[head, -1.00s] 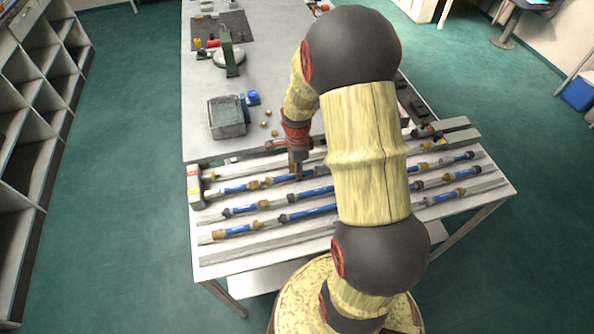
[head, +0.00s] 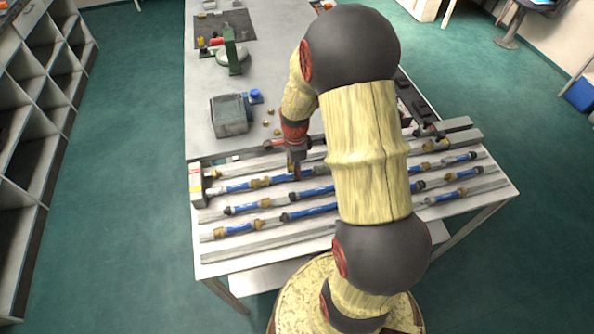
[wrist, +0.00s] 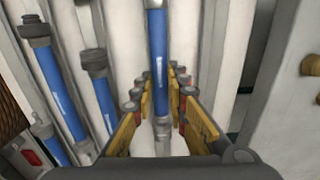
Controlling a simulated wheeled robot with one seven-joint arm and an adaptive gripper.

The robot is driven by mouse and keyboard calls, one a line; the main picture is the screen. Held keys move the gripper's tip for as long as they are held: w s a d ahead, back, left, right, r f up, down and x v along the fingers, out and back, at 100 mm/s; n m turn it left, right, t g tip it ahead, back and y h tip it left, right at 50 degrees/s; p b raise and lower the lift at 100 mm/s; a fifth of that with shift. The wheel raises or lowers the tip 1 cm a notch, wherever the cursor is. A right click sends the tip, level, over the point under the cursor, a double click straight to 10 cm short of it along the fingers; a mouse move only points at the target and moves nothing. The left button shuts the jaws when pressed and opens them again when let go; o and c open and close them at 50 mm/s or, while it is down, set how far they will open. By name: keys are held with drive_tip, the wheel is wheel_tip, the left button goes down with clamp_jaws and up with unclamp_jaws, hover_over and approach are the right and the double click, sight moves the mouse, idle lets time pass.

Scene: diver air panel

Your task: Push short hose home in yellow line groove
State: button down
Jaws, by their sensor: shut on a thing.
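My gripper (head: 294,172) is low over the back part of the hose rack, left of my forearm. In the wrist view my gripper (wrist: 163,88) has its yellow-sided fingers shut on a blue hose (wrist: 157,40), which runs between them. This hose has a pale metal end piece (wrist: 162,130) close to the palm. An end block (head: 195,181) with red and yellow marks stands at the rack's left end.
Other blue hoses with brass or dark fittings lie in neighbouring grooves, such as one at the front left (head: 242,230). A grey bin (head: 229,116) and small brass parts (head: 268,124) sit on the bench behind. The front groove strip (head: 265,247) looks empty.

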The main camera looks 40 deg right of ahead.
sight(292, 174)
drive_tip(key=shift+w+a, duration=0.3)
drive_tip(key=shift+a, duration=0.25)
drive_tip(key=c, duration=1.7)
unclamp_jaws()
drive_tip(key=shift+s, duration=0.1)
wheel_tip(292, 174, up, 12)
